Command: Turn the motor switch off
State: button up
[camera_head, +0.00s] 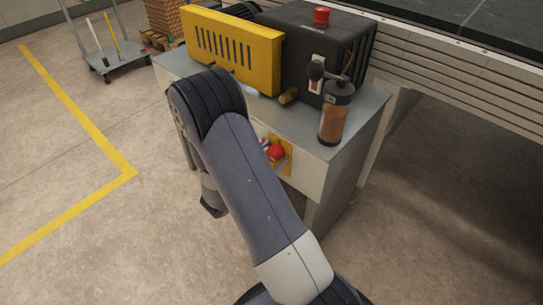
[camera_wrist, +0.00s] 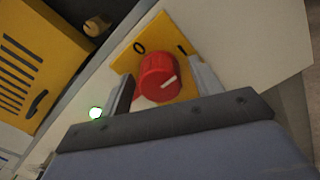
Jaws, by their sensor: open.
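The motor switch is a red round knob (camera_wrist: 158,80) with a white pointer line, on a yellow plate (camera_wrist: 126,61) marked "0" at upper left and "I" at upper right. The pointer line lies toward the right, on the "I" side. In the head view the red knob (camera_head: 275,153) shows on the front of the grey cabinet, beside my arm. My gripper (camera_wrist: 162,72) is open, with one finger on each side of the knob. I cannot tell whether either finger touches it. In the head view my arm mostly hides the gripper.
The cabinet (camera_head: 352,128) carries a yellow slotted guard (camera_head: 232,46), a black motor housing with a red button (camera_head: 321,15), and a bottle-like cylinder (camera_head: 335,118). A cart (camera_head: 122,61) stands at back left. Floor is clear at left.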

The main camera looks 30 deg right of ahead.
jog(key=shift+c, duration=0.5)
jog(key=c, duration=0.9)
jog(key=shift+r+n+p, duration=0.1)
jog(key=shift+n+p, duration=0.2)
jog(key=shift+n, duration=0.1)
jog(key=n+p, duration=0.2)
jog(key=n, duration=0.1)
jog(key=shift+n, duration=0.3)
jog(key=n+p, duration=0.3)
jog(key=n, duration=0.1)
jog(key=shift+n, duration=0.3)
jog(key=n+p, duration=0.2)
jog(key=n, duration=0.2)
jog(key=shift+n+p, duration=0.3)
jog(key=shift+p, duration=0.05)
jog(key=shift+n+p, duration=0.95)
jog(key=shift+n, duration=1.25)
